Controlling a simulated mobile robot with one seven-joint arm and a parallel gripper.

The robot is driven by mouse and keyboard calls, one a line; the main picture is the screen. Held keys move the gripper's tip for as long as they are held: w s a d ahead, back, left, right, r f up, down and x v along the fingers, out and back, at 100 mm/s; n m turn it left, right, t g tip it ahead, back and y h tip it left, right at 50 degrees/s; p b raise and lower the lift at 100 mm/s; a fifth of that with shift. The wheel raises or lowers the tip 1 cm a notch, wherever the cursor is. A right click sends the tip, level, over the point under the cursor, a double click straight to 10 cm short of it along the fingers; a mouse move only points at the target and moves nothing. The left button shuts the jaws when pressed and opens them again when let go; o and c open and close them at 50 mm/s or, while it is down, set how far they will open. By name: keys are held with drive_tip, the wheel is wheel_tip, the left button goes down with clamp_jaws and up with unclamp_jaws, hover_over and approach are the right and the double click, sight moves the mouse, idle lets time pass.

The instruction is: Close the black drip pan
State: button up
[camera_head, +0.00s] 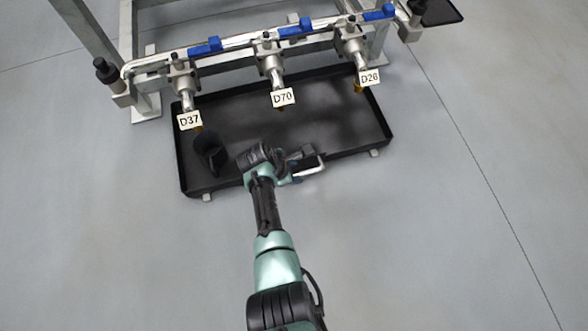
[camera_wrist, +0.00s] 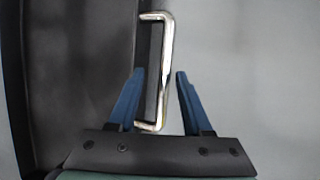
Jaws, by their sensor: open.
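The black drip pan (camera_head: 340,152) is a shallow rectangular tray, pulled out toward me from under the skid's valve row. Its back edge lies beneath the valves. A silver bracket-shaped handle (camera_head: 310,168) stands on its front wall; it also shows in the wrist view (camera_wrist: 167,70). My gripper (camera_head: 303,165) is at the front wall by the handle. In the wrist view my gripper (camera_wrist: 157,85) has its two blue fingers apart, one on each side of the handle, with the right finger close to the bar. Whether either finger touches it I cannot tell.
Valves tagged D37 (camera_head: 190,120), D70 (camera_head: 283,97) and D26 (camera_head: 369,77) hang over the pan's back part. A dark cylindrical object (camera_head: 209,152) stands in the pan's left part. Grey floor (camera_head: 440,240) in front and to the right is clear.

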drive_tip(key=p+v, duration=1.1)
drive_tip(key=v, duration=0.2)
idle(0.5)
